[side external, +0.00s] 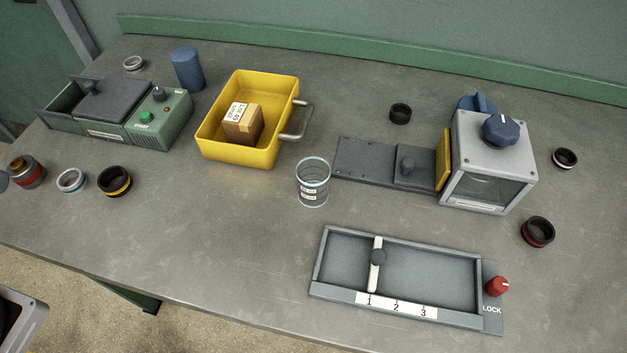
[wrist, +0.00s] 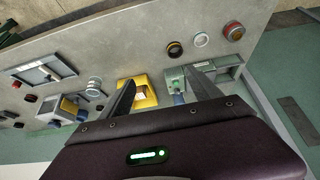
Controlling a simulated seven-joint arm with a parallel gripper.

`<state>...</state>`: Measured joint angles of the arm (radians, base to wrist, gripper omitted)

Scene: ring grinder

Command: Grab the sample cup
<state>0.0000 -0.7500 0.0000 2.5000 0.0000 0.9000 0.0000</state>
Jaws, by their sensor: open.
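A clear glass cup with white labels (side external: 313,184), which looks like the sample cup, stands upright on the grey bench between the yellow bin and the slotted tray. It also shows small in the wrist view (wrist: 94,85), left of my fingers. My gripper (wrist: 161,76) is open, with two dark fingers spread wide and nothing visible between them. It is high above the bench and well apart from the cup.
A yellow bin (side external: 276,147) holding a cardboard box (side external: 242,124) stands left of the cup. A grey machine (side external: 490,160) with a dark slide (side external: 365,160) is to the right. The slotted tray (side external: 430,313) lies in front. Several rings and a blue cylinder (side external: 187,69) stand around.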

